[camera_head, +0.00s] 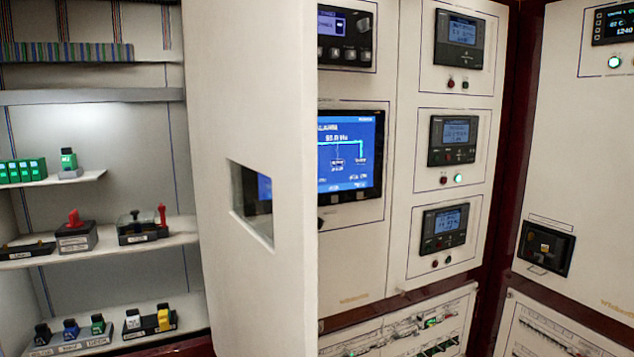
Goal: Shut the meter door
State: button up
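The meter door appears to be the tall white door panel (245,90) in the middle of the head view. It stands open, swung out from the cabinet front, with its near edge toward me. A small rectangular window (251,203) is set in it, and part of a blue screen shows through. No handle can be made out on the door. The cabinet (100,140) to its left is open, with its shelves exposed. My gripper is not in this view.
Shelves hold green blocks (22,171), a red-handled switch (74,232) and several small coloured switches (70,329). Right of the door are a large blue screen (345,152), stacked meters (460,38) and a black latch box (545,247). The door hides part of the panel behind it.

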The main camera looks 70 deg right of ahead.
aim_at(251, 65)
jog(key=k+l+u, duration=0.1)
jog(key=k+l, duration=0.2)
jog(key=k+l+u, duration=0.15)
jog(key=k, duration=0.4)
jog(key=i+l+z, duration=0.1)
jog(key=l, duration=0.4)
jog(key=i+l, duration=0.1)
jog(key=l, duration=0.4)
jog(key=k+j+z, duration=0.35)
jog(key=k+j, duration=0.35)
jog(key=k, duration=0.05)
